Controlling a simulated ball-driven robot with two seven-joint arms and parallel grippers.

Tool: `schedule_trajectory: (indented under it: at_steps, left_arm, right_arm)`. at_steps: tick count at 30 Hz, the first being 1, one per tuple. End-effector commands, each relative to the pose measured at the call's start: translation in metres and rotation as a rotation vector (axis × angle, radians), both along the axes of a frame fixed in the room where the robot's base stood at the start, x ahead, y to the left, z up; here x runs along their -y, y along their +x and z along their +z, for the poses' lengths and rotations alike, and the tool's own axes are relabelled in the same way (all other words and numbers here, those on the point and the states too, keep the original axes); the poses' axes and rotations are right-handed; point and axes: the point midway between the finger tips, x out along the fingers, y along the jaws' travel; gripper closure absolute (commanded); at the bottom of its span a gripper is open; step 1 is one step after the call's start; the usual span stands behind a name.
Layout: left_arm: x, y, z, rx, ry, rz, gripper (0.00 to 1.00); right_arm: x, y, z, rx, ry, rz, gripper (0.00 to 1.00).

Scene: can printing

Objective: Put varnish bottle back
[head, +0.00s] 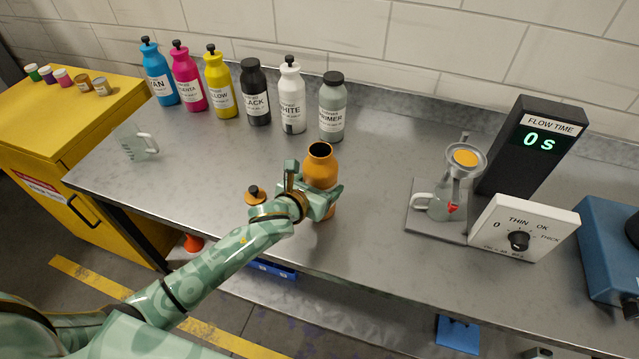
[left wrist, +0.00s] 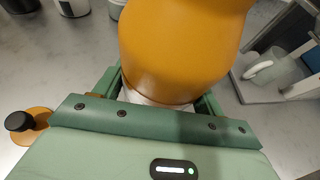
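The orange varnish bottle (head: 320,165) is upright, uncapped, with its dark mouth facing up, near the front of the steel bench. My left gripper (head: 312,195) is shut around its lower part. In the left wrist view the orange bottle (left wrist: 180,50) fills the space between the fingers, with a white label partly hidden. I cannot tell whether its base touches the bench. An orange cap with a black knob (head: 256,194) lies on the bench left of the gripper; it also shows in the left wrist view (left wrist: 28,123). My right gripper is not in view.
A row of colour bottles, ending with the grey primer bottle (head: 332,107), stands at the back. A clear jug (head: 136,144) is at left. A flow cup with orange liquid (head: 465,158) stands over another jug (head: 442,205) at right, beside the timer (head: 532,150) reading 0 s.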

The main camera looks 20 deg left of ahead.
Motion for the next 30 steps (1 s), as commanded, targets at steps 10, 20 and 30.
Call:
schedule_trajectory:
  at_steps: [10, 20, 30]
  left_arm:
    - [0.000, 0.000, 0.000, -0.002, 0.000, 0.000, 0.09]
    - [-0.011, -0.046, 0.024, -0.003, 0.002, -0.001, 0.09]
    - [-0.024, -0.102, 0.048, -0.003, 0.001, 0.001, 0.09]
  right_arm:
    - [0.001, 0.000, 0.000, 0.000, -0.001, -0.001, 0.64]
    - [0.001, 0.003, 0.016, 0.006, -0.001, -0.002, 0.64]
    - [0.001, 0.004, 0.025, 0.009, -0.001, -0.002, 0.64]
